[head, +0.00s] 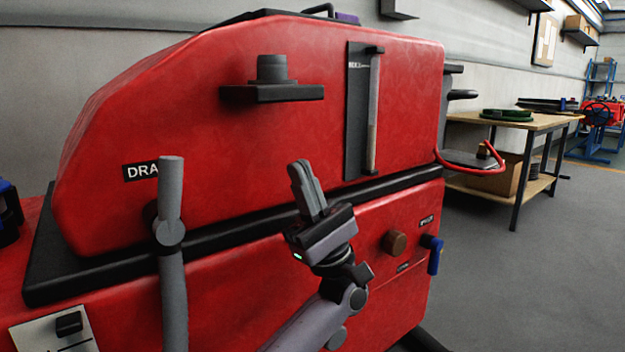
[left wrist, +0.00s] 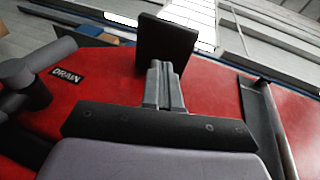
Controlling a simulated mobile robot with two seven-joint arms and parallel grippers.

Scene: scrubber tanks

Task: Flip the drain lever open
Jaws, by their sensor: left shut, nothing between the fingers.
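The drain lever (head: 171,190) is a grey bar standing upright above a round grey joint, in line with a grey pipe or hose (head: 174,300) below. It partly covers the DRAIN label (head: 138,172) on the red tank (head: 210,150). In the left wrist view, grey lever and joint parts (left wrist: 28,75) show at the left edge, beside the label (left wrist: 66,77). My left gripper (head: 300,165) is shut and empty, pointing up in front of the tank, right of the lever and apart from it. Its fingers also show in the left wrist view (left wrist: 160,72). My right gripper is out of view.
A black ledge with a round cap (head: 271,90) juts from the tank above my left gripper. A vertical gauge tube (head: 373,112) is to its right. A brown knob (head: 395,243) and blue valve handle (head: 434,254) sit lower right. A workbench (head: 530,122) stands behind; the floor at right is clear.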

